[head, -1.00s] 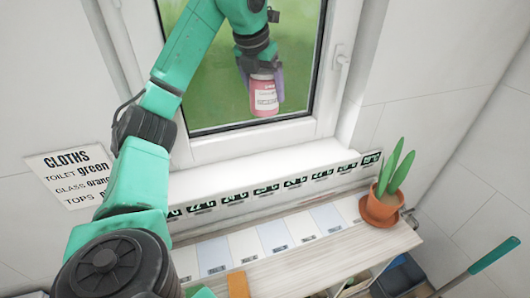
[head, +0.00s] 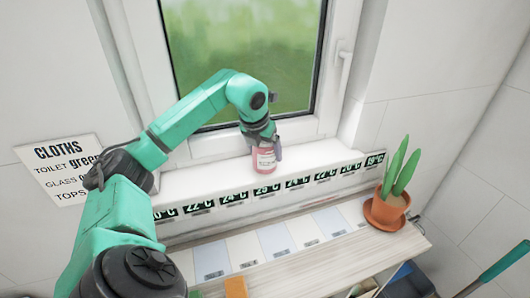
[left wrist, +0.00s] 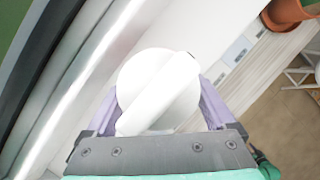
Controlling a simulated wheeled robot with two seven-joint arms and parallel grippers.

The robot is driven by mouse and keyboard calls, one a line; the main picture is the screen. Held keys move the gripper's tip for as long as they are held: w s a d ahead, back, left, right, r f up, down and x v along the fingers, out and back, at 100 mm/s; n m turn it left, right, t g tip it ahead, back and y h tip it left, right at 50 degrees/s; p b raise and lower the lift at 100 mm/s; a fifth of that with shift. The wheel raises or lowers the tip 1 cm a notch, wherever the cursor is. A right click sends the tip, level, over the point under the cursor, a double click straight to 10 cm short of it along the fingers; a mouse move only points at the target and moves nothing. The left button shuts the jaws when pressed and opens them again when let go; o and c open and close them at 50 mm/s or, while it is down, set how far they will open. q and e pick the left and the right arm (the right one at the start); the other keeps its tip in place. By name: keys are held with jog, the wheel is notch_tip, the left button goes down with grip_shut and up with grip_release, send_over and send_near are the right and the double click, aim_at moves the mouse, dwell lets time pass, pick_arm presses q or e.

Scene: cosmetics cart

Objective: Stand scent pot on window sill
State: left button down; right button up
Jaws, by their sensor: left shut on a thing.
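The scent pot (head: 264,161) is a small pink-red jar with a pale label. It is upright at the window sill (head: 200,180), over its white top near the middle. My left gripper (head: 262,143) comes down from above and is shut on it. In the left wrist view the pot's round white top (left wrist: 158,90) sits between the purple fingers of my left gripper (left wrist: 160,105). I cannot tell whether the pot's base touches the sill.
A row of temperature labels (head: 265,190) runs along the sill's front. A potted plant (head: 387,207) stands on the wooden shelf (head: 330,255) at the right. The window frame (head: 215,145) is close behind the pot. The sill is clear on both sides.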

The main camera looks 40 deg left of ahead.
pick_arm(q)
jog(key=shift+w+a+f, duration=0.1)
jog(key=shift+a+f, duration=0.05)
grip_release()
jog(key=v, duration=1.2)
